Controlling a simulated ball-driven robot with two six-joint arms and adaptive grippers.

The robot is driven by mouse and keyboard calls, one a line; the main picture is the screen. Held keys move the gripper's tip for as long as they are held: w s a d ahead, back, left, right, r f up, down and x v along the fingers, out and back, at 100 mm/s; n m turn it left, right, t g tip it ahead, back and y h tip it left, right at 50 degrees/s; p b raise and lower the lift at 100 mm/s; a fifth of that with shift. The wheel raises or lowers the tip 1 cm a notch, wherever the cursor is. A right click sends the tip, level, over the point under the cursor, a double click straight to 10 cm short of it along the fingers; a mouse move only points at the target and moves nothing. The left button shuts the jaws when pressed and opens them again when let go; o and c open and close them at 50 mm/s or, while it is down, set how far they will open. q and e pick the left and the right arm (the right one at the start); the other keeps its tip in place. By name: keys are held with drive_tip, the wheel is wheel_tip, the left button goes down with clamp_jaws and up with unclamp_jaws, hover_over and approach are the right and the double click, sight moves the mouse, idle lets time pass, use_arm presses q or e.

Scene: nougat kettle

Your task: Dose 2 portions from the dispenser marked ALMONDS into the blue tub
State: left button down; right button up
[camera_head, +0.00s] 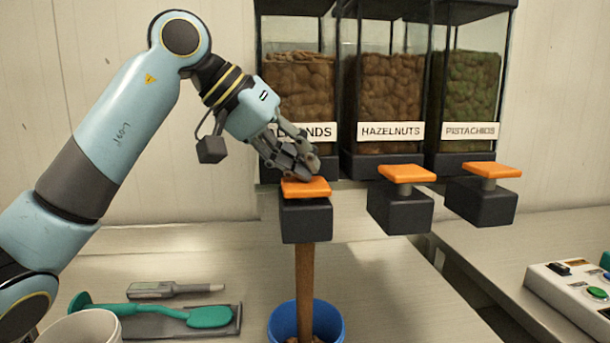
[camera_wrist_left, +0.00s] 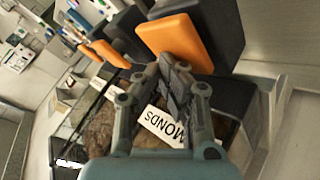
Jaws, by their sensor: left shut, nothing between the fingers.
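The dispenser marked ALMONDS (camera_head: 298,95) hangs on the wall at the left of the row, filled with brown nuts; my gripper partly covers its label. My left gripper (camera_head: 308,172) is shut and empty, its fingertips at the orange push plate (camera_head: 304,187) of this dispenser. The orange plate also shows in the left wrist view (camera_wrist_left: 175,42), just beyond the fingers. A brown stream (camera_head: 304,275) runs from the black outlet (camera_head: 306,221) down into the blue tub (camera_head: 334,326), which stands below it with brown contents. My right gripper is not in view.
Dispensers marked HAZELNUTS (camera_head: 388,90) and PISTACHIOS (camera_head: 468,95) hang to the right, each with an orange plate. A teal spatula (camera_head: 210,317), a grey pen-like tool (camera_head: 172,290) and a white container (camera_head: 85,328) are at lower left. A control box (camera_head: 570,300) is at right.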

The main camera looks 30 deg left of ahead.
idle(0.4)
use_arm(q)
drive_tip(key=shift+r+p, duration=0.6)
drive_tip(key=shift+r, duration=0.8)
drive_tip(key=shift+r+p, duration=1.1)
drive_tip(key=shift+r, duration=1.45)
